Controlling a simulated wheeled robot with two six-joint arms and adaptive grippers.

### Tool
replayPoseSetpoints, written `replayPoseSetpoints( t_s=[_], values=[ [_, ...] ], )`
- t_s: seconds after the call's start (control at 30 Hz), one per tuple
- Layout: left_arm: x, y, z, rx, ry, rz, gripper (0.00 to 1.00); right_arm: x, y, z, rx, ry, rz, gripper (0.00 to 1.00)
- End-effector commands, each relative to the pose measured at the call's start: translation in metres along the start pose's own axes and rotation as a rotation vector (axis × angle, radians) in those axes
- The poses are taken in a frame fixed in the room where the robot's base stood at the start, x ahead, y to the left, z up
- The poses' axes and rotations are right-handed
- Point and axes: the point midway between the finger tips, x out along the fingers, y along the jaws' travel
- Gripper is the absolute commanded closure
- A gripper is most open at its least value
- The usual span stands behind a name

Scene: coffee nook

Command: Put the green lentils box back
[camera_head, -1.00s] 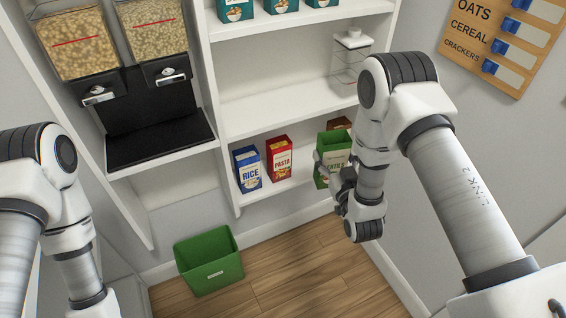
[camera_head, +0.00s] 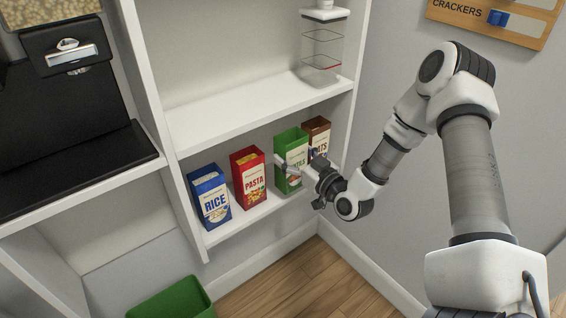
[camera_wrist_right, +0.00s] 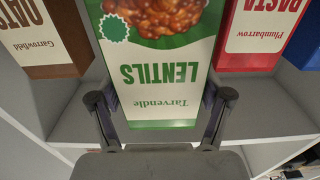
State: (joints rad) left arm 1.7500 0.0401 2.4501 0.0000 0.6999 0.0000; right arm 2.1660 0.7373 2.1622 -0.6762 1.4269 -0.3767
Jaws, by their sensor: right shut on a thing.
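The green lentils box (camera_head: 291,143) is upright in the lower shelf bay, in the gap between the red pasta box (camera_head: 248,173) and the brown oats box (camera_head: 318,130). My right gripper (camera_head: 298,164) reaches in from the front right and is shut on the lentils box. In the right wrist view the lentils box (camera_wrist_right: 160,75) shows upside down, with a finger at each side. Whether its base touches the shelf board is hard to tell. My left gripper is out of view.
A blue rice box (camera_head: 210,196) stands at the left end of the lower shelf (camera_head: 228,229). A clear container (camera_head: 321,48) stands on the shelf above. A green bin (camera_head: 175,300) is on the floor below, and a wall (camera_head: 390,90) is at the right.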

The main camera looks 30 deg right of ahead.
Motion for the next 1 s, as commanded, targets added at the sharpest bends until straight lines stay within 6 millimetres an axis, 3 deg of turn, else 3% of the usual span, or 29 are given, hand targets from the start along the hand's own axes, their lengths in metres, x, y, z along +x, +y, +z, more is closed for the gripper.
replayPoseSetpoints(
  t_s=[0.1, 0.23, 0.47, 0.77, 0.8, 0.87, 1.0],
  values=[
    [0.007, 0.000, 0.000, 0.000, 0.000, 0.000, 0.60, 0.034, 0.007, 0.005, -0.006, 0.004, -0.002, 0.78],
    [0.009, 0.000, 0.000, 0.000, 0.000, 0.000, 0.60, 0.052, 0.013, 0.007, -0.001, 0.001, 0.001, 0.78],
    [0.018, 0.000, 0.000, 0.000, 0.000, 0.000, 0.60, 0.054, 0.014, 0.041, 0.000, -0.001, 0.001, 0.78],
    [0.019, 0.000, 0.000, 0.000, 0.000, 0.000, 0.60, 0.054, 0.014, 0.044, 0.001, 0.000, 0.001, 0.78],
    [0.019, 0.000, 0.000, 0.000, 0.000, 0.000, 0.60, 0.053, 0.014, 0.044, 0.002, -0.001, 0.001, 0.16],
    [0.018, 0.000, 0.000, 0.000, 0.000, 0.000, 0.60, 0.053, 0.014, 0.043, 0.001, -0.001, 0.001, 0.00],
    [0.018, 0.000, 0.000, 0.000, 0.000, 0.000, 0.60, 0.053, 0.014, 0.043, 0.001, -0.001, 0.001, 0.00]
  ],
)
